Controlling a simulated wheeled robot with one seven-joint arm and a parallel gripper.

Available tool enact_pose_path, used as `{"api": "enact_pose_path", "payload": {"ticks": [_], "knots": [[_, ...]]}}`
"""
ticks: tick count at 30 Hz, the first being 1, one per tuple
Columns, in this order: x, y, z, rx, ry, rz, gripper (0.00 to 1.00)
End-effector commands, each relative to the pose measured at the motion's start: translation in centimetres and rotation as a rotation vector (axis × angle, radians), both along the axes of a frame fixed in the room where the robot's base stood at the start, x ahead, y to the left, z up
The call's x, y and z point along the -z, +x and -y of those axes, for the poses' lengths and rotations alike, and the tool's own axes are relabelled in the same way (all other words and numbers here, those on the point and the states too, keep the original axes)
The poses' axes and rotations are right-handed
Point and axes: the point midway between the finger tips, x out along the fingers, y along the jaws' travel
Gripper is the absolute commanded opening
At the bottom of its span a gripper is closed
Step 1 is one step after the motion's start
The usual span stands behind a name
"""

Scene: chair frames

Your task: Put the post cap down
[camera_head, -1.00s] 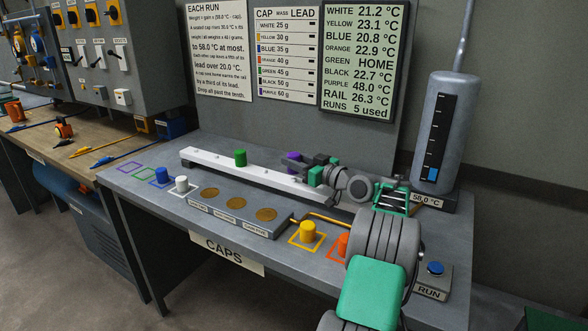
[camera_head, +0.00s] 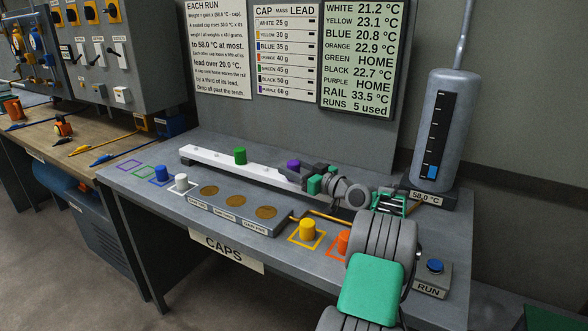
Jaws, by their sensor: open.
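The purple cap (camera_head: 293,164) sits at the right part of the white rail (camera_head: 214,160). My gripper (camera_head: 296,169) is open, with its dark fingers low around or right beside the purple cap. The fingers hide the cap's lower part and the rail there, so contact cannot be told. A green cap (camera_head: 240,156) stands upright on the middle of the rail. The wall board (camera_head: 361,58) reads HOME for purple and green, and 33.5 °C for the rail.
White (camera_head: 181,182), blue (camera_head: 161,174), yellow (camera_head: 307,229) and orange (camera_head: 343,241) caps stand near coloured outlines. A grey block with several copper discs (camera_head: 235,202) lies before the rail. The RUN box (camera_head: 433,280) and grey cylinder (camera_head: 445,130) are at right.

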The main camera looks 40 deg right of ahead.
Motion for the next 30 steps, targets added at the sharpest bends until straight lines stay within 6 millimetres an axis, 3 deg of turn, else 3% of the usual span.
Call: {"api": "enact_pose_path", "payload": {"ticks": [5,7,16,18,30], "knots": [[-0.6,0.0,0.0,0.0,0.0,0.0,0.58],[-0.2,-1.0,0.3,0.003,-0.001,0.0,0.58],[-0.1,-9.2,1.3,0.006,0.0,0.0,0.58],[0.9,-9.6,1.3,0.001,-0.006,0.003,0.58],[0.1,-11.9,1.4,0.001,-0.001,0.0,0.58]]}}
